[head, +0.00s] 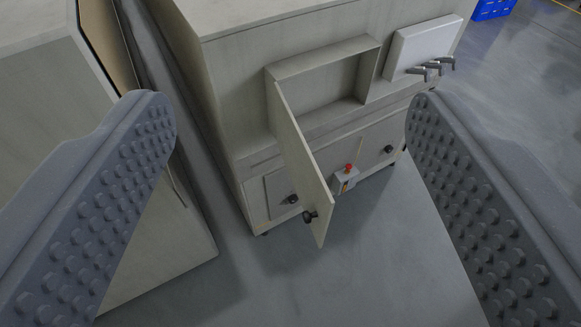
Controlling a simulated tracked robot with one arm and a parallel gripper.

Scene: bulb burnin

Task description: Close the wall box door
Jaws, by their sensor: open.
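The wall box (318,58) is a shallow beige frame on the front of a beige cabinet, and its inside looks empty. Its door (298,165) is hinged at the box's left side and stands wide open, sticking out toward me. A black knob (310,216) sits near the door's free end. My gripper (288,110) is open, with one studded grey finger at the left and one at the right of the view. The door and box show between the fingers, farther away. Neither finger appears to touch the door.
A small box with a red button (348,169) sits on the cabinet front below the wall box. A white panel (425,45) with metal handles is at the right. Another beige cabinet (60,130) stands close at the left. Grey floor (390,255) is clear in front; a blue crate (492,8) is far back.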

